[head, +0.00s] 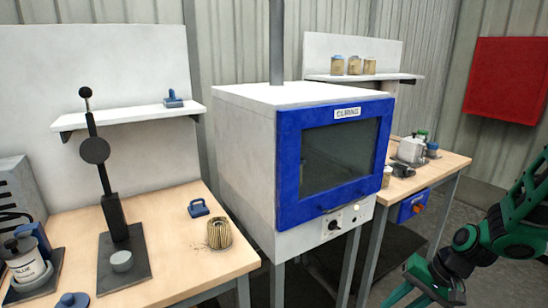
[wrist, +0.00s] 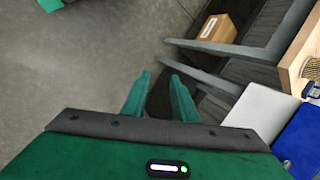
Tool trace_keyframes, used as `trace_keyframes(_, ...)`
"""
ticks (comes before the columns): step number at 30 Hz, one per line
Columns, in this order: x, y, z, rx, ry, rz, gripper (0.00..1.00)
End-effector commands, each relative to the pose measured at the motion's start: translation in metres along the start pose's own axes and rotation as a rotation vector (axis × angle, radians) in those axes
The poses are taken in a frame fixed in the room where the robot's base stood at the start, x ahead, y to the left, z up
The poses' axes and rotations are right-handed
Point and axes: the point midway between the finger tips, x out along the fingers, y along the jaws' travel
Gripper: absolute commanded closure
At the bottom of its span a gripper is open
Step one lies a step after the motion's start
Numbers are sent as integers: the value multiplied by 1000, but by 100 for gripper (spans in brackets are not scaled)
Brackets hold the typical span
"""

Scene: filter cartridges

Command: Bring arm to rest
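My arm shows green and black at the lower right of the head view, in front of the right-hand bench and clear of it. In the wrist view my gripper (wrist: 160,76) points down over the grey floor. Its two green fingers stand apart with nothing between them, so it is open and empty. No filter cartridge touches the fingers.
A curing oven (head: 331,160) with a blue door, shut, stands between two wooden benches. A pleated cartridge (head: 219,234) and a black press (head: 114,205) are on the left bench (head: 185,265). A cardboard box (wrist: 216,29) lies low near the bench legs. Open floor lies left in the wrist view.

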Motion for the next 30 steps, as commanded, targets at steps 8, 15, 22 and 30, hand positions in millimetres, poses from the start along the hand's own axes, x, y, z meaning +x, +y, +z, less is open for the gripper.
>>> trace_keyframes(8, -70, 37, 24, -60, 42, 229, 74)
trace_keyframes(15, -131, 62, 57, -52, 73, 365, 74)
trace_keyframes(22, -181, 82, 100, -10, 91, 430, 74)
trace_keyframes(30, -208, 95, 135, 32, 92, 440, 74)
